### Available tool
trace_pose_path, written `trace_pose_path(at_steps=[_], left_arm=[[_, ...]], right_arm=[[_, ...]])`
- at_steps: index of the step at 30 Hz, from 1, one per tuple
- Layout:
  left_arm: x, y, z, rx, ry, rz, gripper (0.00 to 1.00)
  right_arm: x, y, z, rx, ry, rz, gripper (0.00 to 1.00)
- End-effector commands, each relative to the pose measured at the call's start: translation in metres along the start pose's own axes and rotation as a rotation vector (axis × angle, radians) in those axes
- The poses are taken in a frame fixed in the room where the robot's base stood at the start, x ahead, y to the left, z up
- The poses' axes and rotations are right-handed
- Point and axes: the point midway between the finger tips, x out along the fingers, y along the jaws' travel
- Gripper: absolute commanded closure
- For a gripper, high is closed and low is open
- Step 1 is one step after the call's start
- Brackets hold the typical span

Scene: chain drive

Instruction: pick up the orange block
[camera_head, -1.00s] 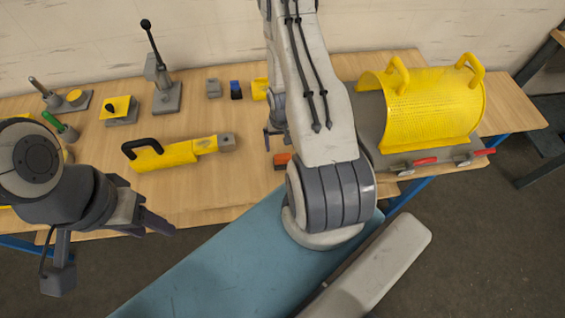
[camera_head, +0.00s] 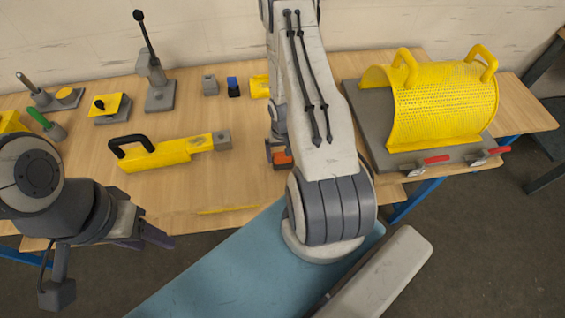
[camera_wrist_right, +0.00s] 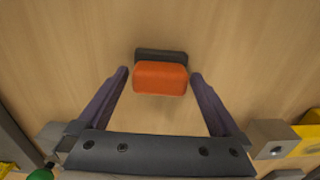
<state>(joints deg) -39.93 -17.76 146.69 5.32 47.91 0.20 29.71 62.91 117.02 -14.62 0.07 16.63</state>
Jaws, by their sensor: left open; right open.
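The orange block (camera_wrist_right: 160,78) lies on the wooden table between the open fingers of my right gripper (camera_wrist_right: 160,76), with a gap on each side, in the right wrist view. A dark piece (camera_wrist_right: 160,55) sits against its far side. In the head view the orange block (camera_head: 283,158) shows only partly, beside my right arm, which hides some of it. The right gripper is mostly hidden there; a dark finger (camera_head: 270,150) shows at the block's left. My left gripper (camera_head: 160,237) is open and empty over the table's front edge at the left.
A yellow tool with a black handle (camera_head: 160,153) and grey end lies left of the block. A grey block (camera_head: 210,85) and a blue block (camera_head: 233,87) stand behind. A yellow perforated guard (camera_head: 440,105) stands on a grey plate at right. A lever device (camera_head: 158,90) stands at back left.

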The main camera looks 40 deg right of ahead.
Motion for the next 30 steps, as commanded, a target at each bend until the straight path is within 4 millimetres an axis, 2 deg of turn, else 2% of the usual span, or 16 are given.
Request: trace_pose_path(at_steps=[3, 8, 9, 10, 20, 25, 30], left_arm=[[-0.001, 0.000, 0.000, 0.000, 0.000, 0.000, 0.50], [-0.001, 0.000, 0.000, 0.000, 0.000, 0.000, 0.50], [-0.001, 0.000, 0.000, 0.000, 0.000, 0.000, 0.50], [-0.001, 0.000, 0.000, 0.000, 0.000, 0.000, 0.50], [-0.005, 0.000, 0.000, 0.001, 0.000, 0.000, 0.50], [-0.018, 0.001, -0.001, 0.003, 0.000, 0.000, 0.50], [-0.040, 0.003, -0.002, 0.006, 0.000, 0.000, 0.50]], right_arm=[[-0.001, 0.000, 0.000, 0.000, 0.000, 0.000, 0.00], [-0.001, 0.000, 0.000, 0.000, 0.000, 0.000, 0.61], [-0.001, 0.000, 0.000, 0.000, 0.000, 0.000, 0.77], [-0.001, 0.000, 0.000, 0.000, 0.000, 0.000, 0.85], [-0.005, 0.000, 0.000, 0.000, 0.001, 0.000, 0.85], [-0.018, 0.000, 0.000, 0.000, 0.001, 0.000, 0.85], [-0.041, 0.000, 0.000, 0.000, 0.001, 0.000, 0.85]])
